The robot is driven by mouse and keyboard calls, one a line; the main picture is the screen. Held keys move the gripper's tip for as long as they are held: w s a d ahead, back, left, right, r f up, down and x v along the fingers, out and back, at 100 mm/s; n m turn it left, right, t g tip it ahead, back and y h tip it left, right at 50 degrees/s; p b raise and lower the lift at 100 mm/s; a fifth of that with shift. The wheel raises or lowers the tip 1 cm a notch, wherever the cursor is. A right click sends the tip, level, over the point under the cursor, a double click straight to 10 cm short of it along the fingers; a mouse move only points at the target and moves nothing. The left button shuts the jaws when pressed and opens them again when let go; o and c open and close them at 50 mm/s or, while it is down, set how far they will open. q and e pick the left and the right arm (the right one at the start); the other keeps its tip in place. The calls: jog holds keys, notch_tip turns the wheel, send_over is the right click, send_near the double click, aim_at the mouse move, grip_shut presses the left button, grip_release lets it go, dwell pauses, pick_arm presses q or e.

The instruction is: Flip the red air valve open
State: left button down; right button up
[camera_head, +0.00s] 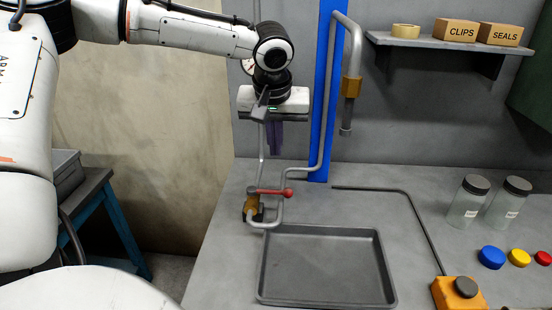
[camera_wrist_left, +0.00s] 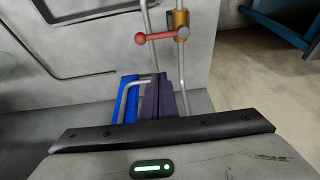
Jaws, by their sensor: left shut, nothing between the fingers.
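The red air valve lever (camera_head: 272,191) lies about level across the pipe above a brass fitting (camera_head: 251,207), with its round red knob at the right end. In the left wrist view the lever (camera_wrist_left: 157,37) runs between a red knob and a grey pivot beside the brass fitting. My left gripper (camera_head: 274,149) points down above the lever, apart from it. Its dark purple fingers (camera_wrist_left: 159,82) are together with nothing between them. My right gripper is in neither view.
A grey tray (camera_head: 377,240) lies on the bench in front of the valve. A blue post (camera_head: 325,95) and bent pipes rise behind it. Two jars (camera_head: 467,207), coloured caps (camera_head: 491,257) and an orange box with a dark button (camera_head: 457,296) stand at right.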

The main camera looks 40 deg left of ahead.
aim_at(270, 192)
pick_arm(q)
notch_tip(270, 192, down, 9)
jog(key=shift+s+d, duration=0.25)
jog(key=shift+s, duration=0.1)
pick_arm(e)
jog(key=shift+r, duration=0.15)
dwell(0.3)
pick_arm(q)
jog(key=shift+s+d+m+h+p, duration=0.2)
jog(key=shift+m+h+p, duration=0.1)
jog(key=shift+m+p, duration=0.5)
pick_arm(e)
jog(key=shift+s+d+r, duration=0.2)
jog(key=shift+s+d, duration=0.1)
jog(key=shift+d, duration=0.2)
